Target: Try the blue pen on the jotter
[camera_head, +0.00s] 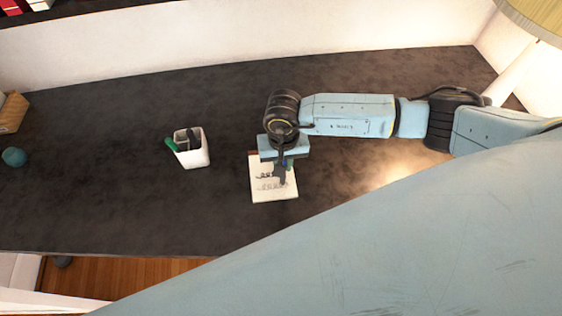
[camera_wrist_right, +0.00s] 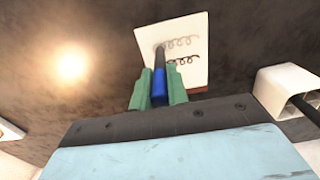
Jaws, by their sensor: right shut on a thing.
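The jotter (camera_head: 262,192) lies open-faced on the dark desk, with dark squiggles on its page. It also shows in the right wrist view (camera_wrist_right: 190,70). My right gripper (camera_head: 281,172) is over the jotter. In the right wrist view its green fingers (camera_wrist_right: 159,88) are shut on the blue pen (camera_wrist_right: 159,86), which has a dark front part. The pen points at the page, near the start of one squiggle. I cannot tell for sure whether its tip touches the paper. My left gripper is not in view.
A white pen cup (camera_head: 193,152) with a green pen (camera_head: 172,145) and a dark one stands left of the jotter. A teal ball (camera_head: 14,157) lies at the far left near a box (camera_head: 13,113). A lamp (camera_head: 535,20) is at the upper right. The desk between cup and ball is clear.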

